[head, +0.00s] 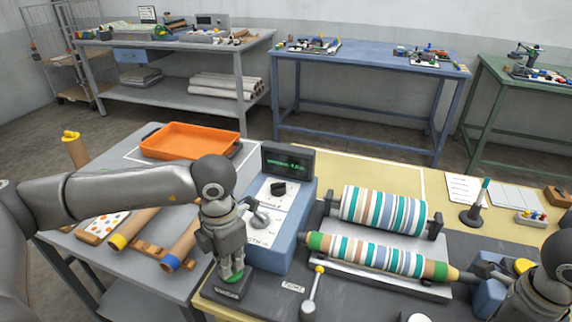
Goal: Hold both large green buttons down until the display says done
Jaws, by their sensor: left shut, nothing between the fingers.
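The control box (262,222) is blue with a white sloping face and a black knob. Its dark display (287,162) shows a short line of green marks, too small to read. My left gripper (234,272) is shut and empty, pointing down over a dark button base (226,288). Green of a button (238,277) shows at its fingertips; whether it is pressed down I cannot tell. I cannot make out a second large green button.
Two striped rollers (384,213) lie right of the control box. A lever with a yellow tip (319,270) stands in front of them. An orange tray (190,141) is behind my left arm. A dark stand with a green-tipped rod (475,212) is at right.

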